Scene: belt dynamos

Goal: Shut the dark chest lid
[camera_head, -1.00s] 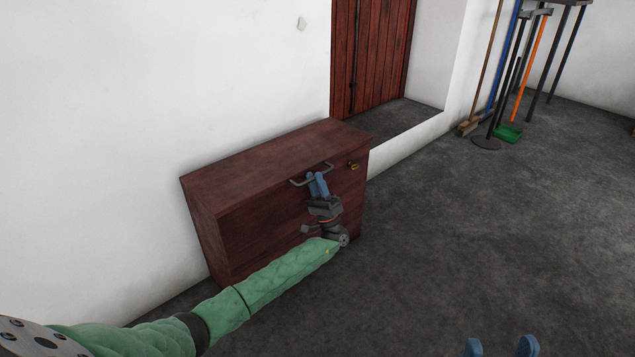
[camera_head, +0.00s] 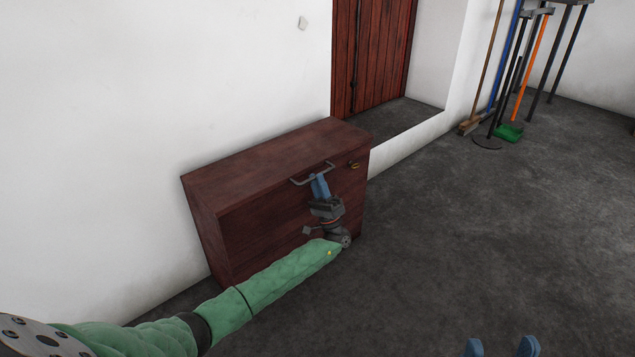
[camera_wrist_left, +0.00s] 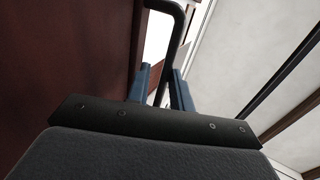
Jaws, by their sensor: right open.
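The dark red-brown wooden chest (camera_head: 270,155) stands against the white wall, left of centre in the head view. No open gap at its lid shows there. A metal bar handle (camera_head: 299,182) sits high on its front, left of a small brass fitting (camera_head: 354,165). My left gripper (camera_head: 320,185) is at the handle, its blue fingers close together around the bar. In the left wrist view the handle (camera_wrist_left: 176,35) runs between the fingers, with chest wood (camera_wrist_left: 60,60) to the left. My right gripper (camera_head: 501,346) shows only two spread, empty blue fingertips at the bottom edge.
A red plank door (camera_head: 375,50) stands in a recess behind the chest. Brooms and a green dustpan (camera_head: 509,131) are at the back right. The dark floor (camera_head: 470,230) on the right is clear.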

